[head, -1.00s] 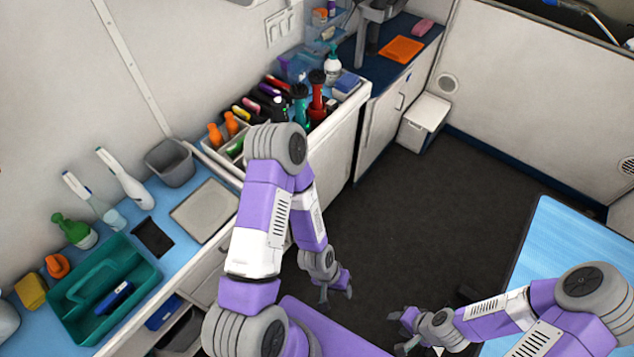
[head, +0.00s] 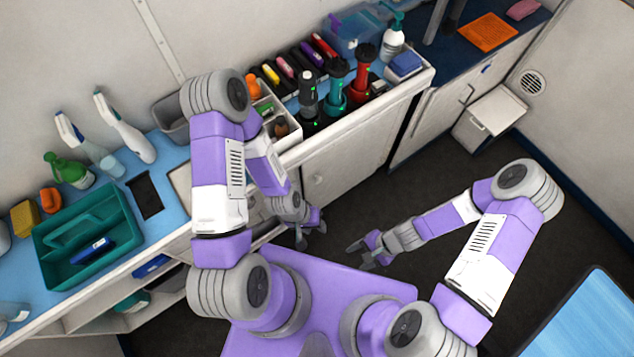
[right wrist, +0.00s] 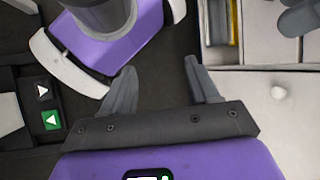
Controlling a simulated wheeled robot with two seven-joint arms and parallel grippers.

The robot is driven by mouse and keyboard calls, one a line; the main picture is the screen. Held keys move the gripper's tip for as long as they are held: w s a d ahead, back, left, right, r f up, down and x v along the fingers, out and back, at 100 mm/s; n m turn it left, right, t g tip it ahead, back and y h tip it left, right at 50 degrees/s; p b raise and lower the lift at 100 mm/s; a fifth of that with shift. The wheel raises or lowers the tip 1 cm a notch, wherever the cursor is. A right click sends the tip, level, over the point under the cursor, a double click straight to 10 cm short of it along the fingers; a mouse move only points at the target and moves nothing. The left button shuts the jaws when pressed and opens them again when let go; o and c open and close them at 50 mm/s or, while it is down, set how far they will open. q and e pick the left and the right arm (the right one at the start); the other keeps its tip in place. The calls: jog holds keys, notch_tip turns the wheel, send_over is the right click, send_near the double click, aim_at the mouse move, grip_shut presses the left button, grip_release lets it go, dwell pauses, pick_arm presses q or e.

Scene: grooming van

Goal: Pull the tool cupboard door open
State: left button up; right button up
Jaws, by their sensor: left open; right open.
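A white cupboard door (head: 345,165) with a small round knob (head: 319,179) is under the counter, below the clippers and bottles. It looks shut, flush with the cabinet front. My right gripper (head: 360,258) is open and empty, lower and further right, also apart from the door. Its two spread fingers (right wrist: 160,75) show in the right wrist view.
Another cupboard (head: 430,125) and a white step box (head: 492,118) stand further right. A blue table (head: 590,325) is at lower right. Dark floor is clear between.

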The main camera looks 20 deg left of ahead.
jog(key=a+f+m+y+b, duration=0.3)
jog(key=a+f+m+y, duration=0.15)
jog(key=a, duration=0.25)
jog(key=m+t+y+b, duration=0.4)
jog(key=m+t+b, duration=0.4)
jog(key=m+t, duration=0.65)
send_near(320, 181)
jog(key=x, duration=0.2)
jog(key=b+x, duration=0.1)
jog(key=x, duration=0.6)
jog(key=shift+b, duration=0.35)
pick_arm(q)
notch_tip(320, 181, down, 14)
pick_arm(e)
jog(key=shift+s, duration=0.1)
grip_shut()
